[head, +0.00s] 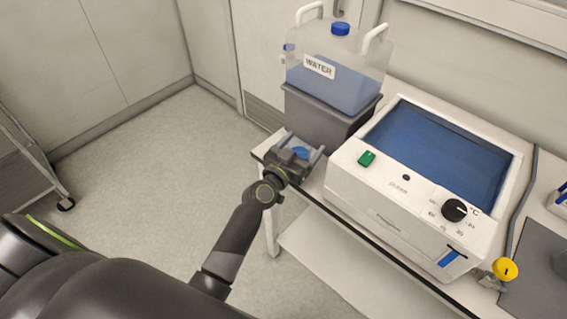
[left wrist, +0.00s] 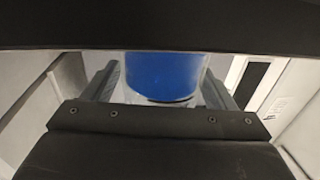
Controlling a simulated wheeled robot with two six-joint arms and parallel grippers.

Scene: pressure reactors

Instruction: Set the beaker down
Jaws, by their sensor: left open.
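The beaker (left wrist: 163,76) holds blue liquid and stands between the two fingers of my left gripper in the left wrist view. The fingers are open, one on each side, with a gap showing at the left; its base shows pale below the blue. In the head view my left gripper (head: 302,158) is at the left end of the bench, in front of the water container's stand. Only a blue patch of the beaker (head: 300,152) shows there; the gripper hides the rest. I cannot tell from the head view how its base meets the bench. My right gripper is not in view.
A white water bath (head: 372,205) with a blue basin stands close to the right of the gripper. A WATER container (head: 340,72) sits on a grey stand (head: 318,122) behind it. The white bench (head: 272,150) ends just left of the gripper. A yellow-handled valve (head: 505,269) is at the right.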

